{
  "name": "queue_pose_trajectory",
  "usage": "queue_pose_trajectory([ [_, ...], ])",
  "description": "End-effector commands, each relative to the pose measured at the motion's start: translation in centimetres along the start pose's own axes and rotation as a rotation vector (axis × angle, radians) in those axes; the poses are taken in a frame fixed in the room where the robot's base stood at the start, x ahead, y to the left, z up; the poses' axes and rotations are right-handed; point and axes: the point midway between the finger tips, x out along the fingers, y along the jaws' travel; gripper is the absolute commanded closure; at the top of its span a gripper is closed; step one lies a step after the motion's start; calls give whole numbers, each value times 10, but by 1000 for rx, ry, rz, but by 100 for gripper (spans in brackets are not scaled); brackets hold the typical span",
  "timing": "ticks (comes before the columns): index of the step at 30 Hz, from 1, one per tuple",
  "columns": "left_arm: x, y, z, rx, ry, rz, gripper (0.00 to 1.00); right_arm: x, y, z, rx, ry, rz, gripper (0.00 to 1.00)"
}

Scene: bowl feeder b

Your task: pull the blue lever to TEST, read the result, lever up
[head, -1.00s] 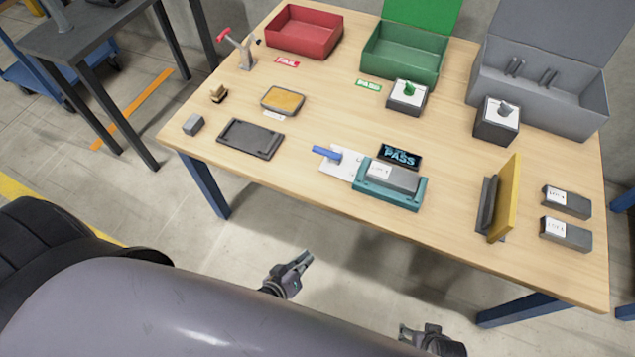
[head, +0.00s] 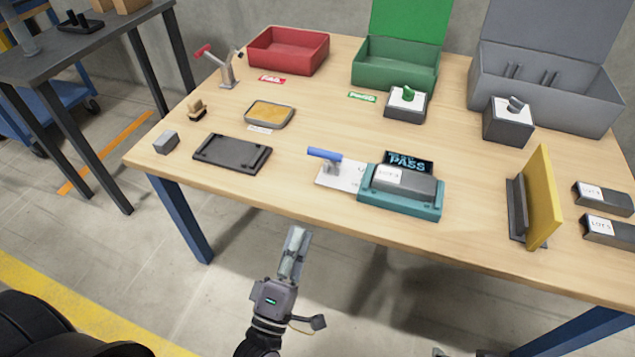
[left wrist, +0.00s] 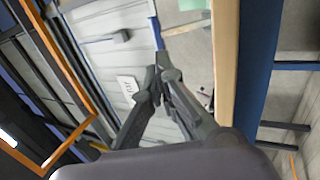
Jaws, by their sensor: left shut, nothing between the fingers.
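The blue lever (head: 324,154) lies about level on a short grey post over a white label plate (head: 335,178), at the left of the teal test fixture (head: 405,205). A grey block with a white label (head: 400,180) sits in the fixture. The dark display (head: 408,162) behind it reads PASS in light blue letters. My left gripper (head: 297,236) is shut and empty, in front of the table's front edge, apart from the lever. Its closed fingers also show in the left wrist view (left wrist: 161,70). Only a sliver of my right gripper (head: 455,352) shows at the bottom edge.
A black tray (head: 232,153) lies left of the fixture, a yellow upright panel (head: 540,200) stands to the right. Red (head: 290,55), green (head: 395,70) and grey (head: 545,100) bins line the back. The table's front edge (head: 300,217) lies beyond my left gripper.

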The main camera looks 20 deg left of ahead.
Motion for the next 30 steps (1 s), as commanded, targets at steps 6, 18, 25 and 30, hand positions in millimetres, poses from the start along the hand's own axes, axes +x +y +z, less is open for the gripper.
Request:
queue_pose_trajectory([
  [6, 0, 2, 0, -6, 2, 5, 100, -2, 0, 0, 0, 1, 0, 34],
  [18, 29, 2, 0, -5, 4, 9, 100, 0, 0, -4, 0, 20, 0, 34],
  [25, 79, 2, 0, -5, 4, 9, 100, 2, -1, -14, -2, 65, -1, 34],
  [30, 111, 2, 0, -5, 3, 8, 100, 4, -3, -26, -4, 118, -6, 34],
])
